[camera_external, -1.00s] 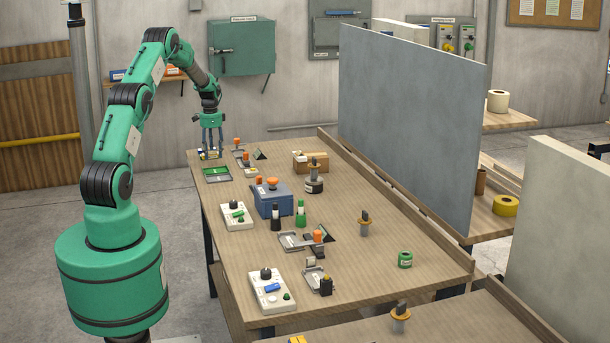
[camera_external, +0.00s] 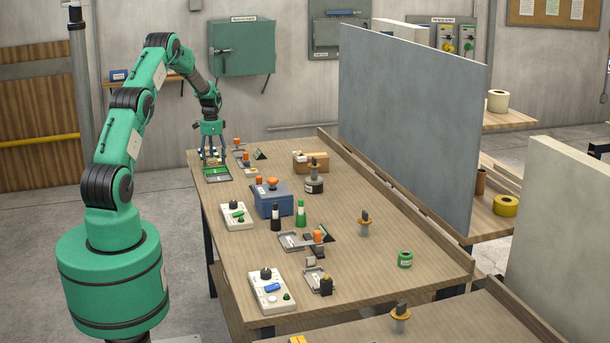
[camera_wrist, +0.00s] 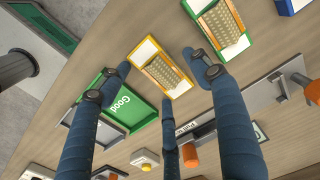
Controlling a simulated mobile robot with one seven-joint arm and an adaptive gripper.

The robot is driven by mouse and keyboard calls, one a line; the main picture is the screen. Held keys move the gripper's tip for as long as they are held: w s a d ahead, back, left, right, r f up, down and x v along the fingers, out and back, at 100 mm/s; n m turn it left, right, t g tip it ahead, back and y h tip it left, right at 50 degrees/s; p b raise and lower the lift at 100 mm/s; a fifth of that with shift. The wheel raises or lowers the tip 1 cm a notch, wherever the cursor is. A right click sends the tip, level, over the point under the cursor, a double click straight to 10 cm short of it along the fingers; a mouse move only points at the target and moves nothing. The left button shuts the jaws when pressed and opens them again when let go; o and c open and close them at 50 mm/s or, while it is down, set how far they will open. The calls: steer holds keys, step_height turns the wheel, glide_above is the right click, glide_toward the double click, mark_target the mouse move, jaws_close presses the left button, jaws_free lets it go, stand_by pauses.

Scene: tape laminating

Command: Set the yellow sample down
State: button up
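The yellow sample (camera_wrist: 160,69) is a small yellow-edged card with a tan grid, in the wrist view just beyond my fingertips. In the external view my gripper (camera_external: 213,155) points down at the table's far left corner. The green tray marked "Good" (camera_wrist: 147,112) lies close beside the sample, partly behind my left finger.
A green sample (camera_wrist: 222,24) and a blue-edged one (camera_wrist: 290,6) lie nearby. A metal fixture with orange knobs (camera_external: 240,152) stands right of my gripper. A blue box (camera_external: 270,203) is nearer the camera.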

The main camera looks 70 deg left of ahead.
mark_target(214, 161)
steer(key=shift+r, duration=0.15)
step_height(214, 161, up, 12)
steer(key=p, duration=0.2)
steer(key=shift+p, duration=0.35)
stand_by(0.8)
steer(key=shift+d+r, duration=0.1)
